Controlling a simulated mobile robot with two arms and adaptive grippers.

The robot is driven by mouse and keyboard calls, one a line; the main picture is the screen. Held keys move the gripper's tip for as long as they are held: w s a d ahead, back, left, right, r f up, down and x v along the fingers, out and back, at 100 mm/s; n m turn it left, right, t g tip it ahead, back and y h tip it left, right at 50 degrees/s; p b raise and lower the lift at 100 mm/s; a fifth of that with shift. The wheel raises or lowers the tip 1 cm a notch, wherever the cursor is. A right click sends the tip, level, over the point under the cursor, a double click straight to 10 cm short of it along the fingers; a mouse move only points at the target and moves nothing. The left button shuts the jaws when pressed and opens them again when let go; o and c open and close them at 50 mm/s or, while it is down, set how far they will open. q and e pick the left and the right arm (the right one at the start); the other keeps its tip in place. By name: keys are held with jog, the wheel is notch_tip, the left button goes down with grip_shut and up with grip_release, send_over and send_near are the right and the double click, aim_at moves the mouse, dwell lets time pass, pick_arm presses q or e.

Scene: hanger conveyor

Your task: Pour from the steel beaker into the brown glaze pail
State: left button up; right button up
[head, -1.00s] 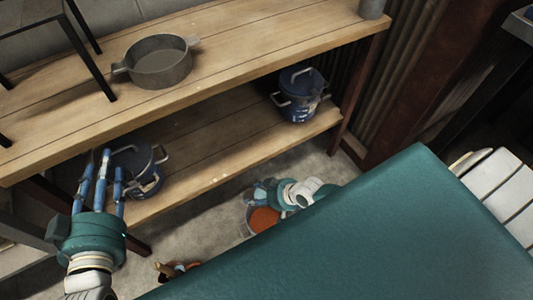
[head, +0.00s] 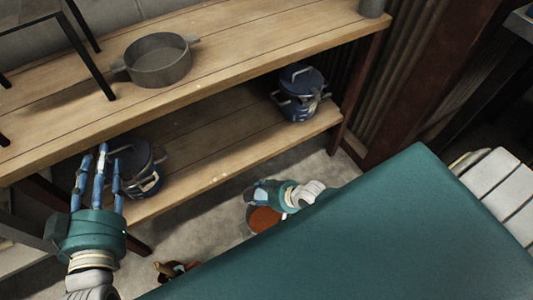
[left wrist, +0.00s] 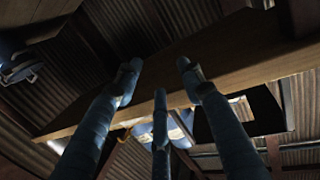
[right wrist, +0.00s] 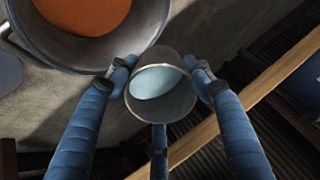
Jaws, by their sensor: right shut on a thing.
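The steel beaker (right wrist: 162,105) is held between the fingers of my right gripper (right wrist: 160,75). A pale blue surface shows inside its mouth. The brown glaze pail (right wrist: 148,38), a grey pail with orange-brown contents, is beside the beaker at the upper left of the right wrist view. In the head view the pail (head: 248,213) stands on the floor, partly hidden by my right gripper (head: 255,195) and the teal surface. No stream shows between beaker and pail. My left gripper (head: 103,155) is raised at the left with its fingers apart, empty; it also fills the left wrist view (left wrist: 158,80).
A wooden shelf unit (head: 215,55) stands behind, with a grey pan (head: 160,65) on top. Blue lidded pots stand on the lower shelf, one right (head: 300,92), one left (head: 140,165). A brownish object (head: 175,269) lies on the floor.

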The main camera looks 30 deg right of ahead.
pick_arm(q)
jog(key=shift+d+r, duration=0.1)
jog(key=shift+r, duration=0.4)
jog(key=shift+r+t, duration=0.6)
jog(key=shift+r, duration=0.05)
